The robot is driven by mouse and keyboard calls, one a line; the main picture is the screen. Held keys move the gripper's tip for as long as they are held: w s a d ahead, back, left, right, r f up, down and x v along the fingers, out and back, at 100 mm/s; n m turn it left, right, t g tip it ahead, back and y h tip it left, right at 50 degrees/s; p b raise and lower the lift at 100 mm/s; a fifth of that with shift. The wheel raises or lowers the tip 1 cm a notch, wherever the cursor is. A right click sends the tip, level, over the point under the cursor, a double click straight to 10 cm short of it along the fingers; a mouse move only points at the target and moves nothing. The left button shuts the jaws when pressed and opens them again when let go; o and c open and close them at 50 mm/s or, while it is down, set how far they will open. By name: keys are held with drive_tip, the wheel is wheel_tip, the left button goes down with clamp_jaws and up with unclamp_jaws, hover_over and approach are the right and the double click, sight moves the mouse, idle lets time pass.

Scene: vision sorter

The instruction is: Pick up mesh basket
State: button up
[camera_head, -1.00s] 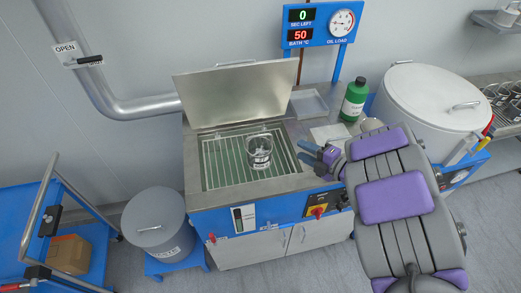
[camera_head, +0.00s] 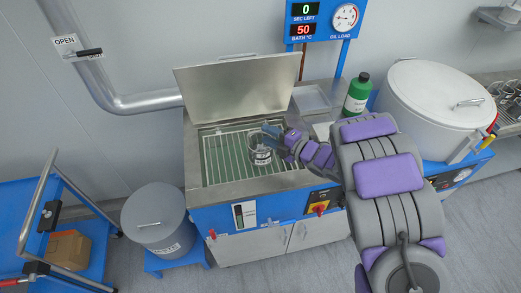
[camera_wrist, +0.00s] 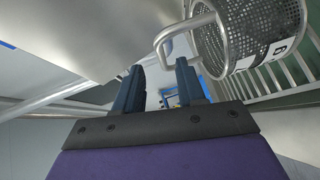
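The mesh basket (camera_head: 260,150) is a small metal mesh cylinder with a pale label. It stands on the grate of the open bath. It also shows in the wrist view (camera_wrist: 255,35) at the upper right, with its looped metal handle (camera_wrist: 170,48) sticking out toward my fingers. My gripper (camera_head: 270,132) is at the basket's upper right side in the head view. In the wrist view my two dark blue fingers (camera_wrist: 160,85) are apart with nothing between them. The handle loop lies just beyond the fingertips. I cannot tell whether a finger touches it.
The bath's raised lid (camera_head: 235,90) stands behind the basket. A green bottle (camera_head: 356,94) and a shallow tray (camera_head: 311,101) are on the counter to the right. A large lidded drum (camera_head: 432,98) stands farther right. A lidded bin (camera_head: 155,217) and a blue cart (camera_head: 20,225) are at left.

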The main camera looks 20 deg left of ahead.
sight(258, 132)
drive_tip(key=b+x, duration=0.1)
drive_tip(key=x, duration=0.4)
drive_tip(key=shift+a+f, duration=0.15)
drive_tip(key=shift+f, duration=0.05)
drive_tip(key=shift+c, duration=0.3)
clamp_jaws()
idle(0.9)
